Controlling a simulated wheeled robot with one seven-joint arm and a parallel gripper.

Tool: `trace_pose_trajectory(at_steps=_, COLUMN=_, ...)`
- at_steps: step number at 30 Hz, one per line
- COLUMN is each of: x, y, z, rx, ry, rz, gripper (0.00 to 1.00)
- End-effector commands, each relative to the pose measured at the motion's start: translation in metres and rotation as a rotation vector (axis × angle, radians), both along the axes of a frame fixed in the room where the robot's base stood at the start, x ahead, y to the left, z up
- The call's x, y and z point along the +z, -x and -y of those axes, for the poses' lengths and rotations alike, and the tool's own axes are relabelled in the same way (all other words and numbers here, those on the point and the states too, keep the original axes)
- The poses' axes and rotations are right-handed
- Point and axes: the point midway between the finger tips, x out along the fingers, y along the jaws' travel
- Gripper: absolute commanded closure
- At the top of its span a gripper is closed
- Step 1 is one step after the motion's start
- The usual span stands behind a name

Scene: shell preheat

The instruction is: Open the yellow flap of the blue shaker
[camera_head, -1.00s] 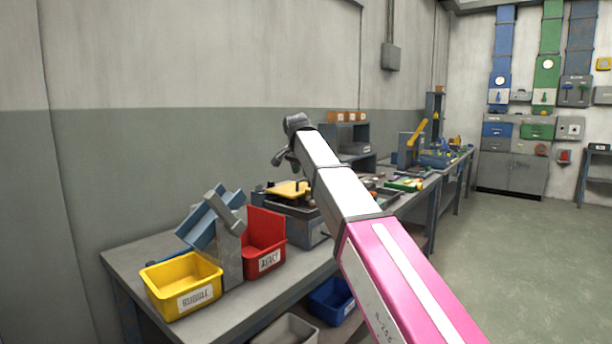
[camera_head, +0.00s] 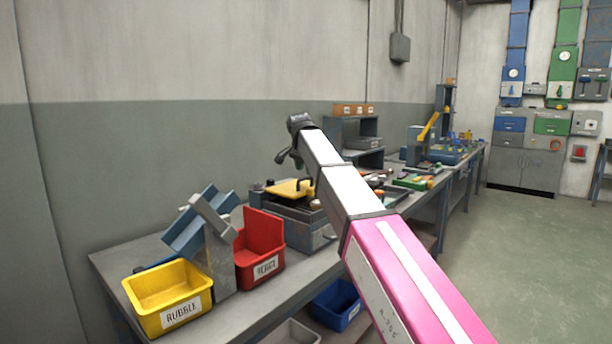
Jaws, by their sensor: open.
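I cannot surely pick out the blue shaker. A blue machine (camera_head: 447,157) stands far along the bench, and beside it a raised yellow lever or flap (camera_head: 428,126) slants up from a grey-blue stand (camera_head: 416,146). These are small and far off. My gripper (camera_head: 287,156) is at the end of my raised arm, over the nearer bench, with its dark fingers pointing down and left. It is open, with nothing seen between the fingers, and well short of the blue machine.
On the near bench (camera_head: 118,258) stand a yellow RUBBLE bin (camera_head: 150,312), a red bin (camera_head: 262,272), a blue tilted trough (camera_head: 183,238) and a device with a yellow plate (camera_head: 290,188). A blue bin (camera_head: 336,306) sits below. Open floor (camera_head: 535,250) lies to the right.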

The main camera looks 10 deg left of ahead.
Motion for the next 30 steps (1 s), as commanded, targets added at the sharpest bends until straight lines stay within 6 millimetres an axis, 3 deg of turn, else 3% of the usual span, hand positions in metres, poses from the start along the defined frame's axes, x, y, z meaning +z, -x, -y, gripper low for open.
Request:
trace_pose_trajectory(at_steps=7, x=-0.026, y=-0.012, z=0.001, rx=0.000, ry=0.000, rz=-0.001, gripper=0.60)
trace_pose_trajectory(at_steps=18, x=-0.031, y=-0.014, z=0.001, rx=0.000, ry=0.000, rz=-0.001, gripper=0.60)
trace_pose_trajectory(at_steps=19, x=-0.030, y=-0.014, z=0.001, rx=0.000, ry=0.000, rz=-0.001, gripper=0.63)
trace_pose_trajectory(at_steps=22, x=-0.030, y=-0.014, z=0.001, rx=0.000, ry=0.000, rz=-0.001, gripper=0.96)
trace_pose_trajectory(at_steps=23, x=-0.030, y=-0.014, z=0.001, rx=0.000, ry=0.000, rz=-0.001, gripper=1.00)
trace_pose_trajectory(at_steps=30, x=-0.029, y=-0.016, z=0.001, rx=0.000, ry=0.000, rz=-0.001, gripper=1.00)
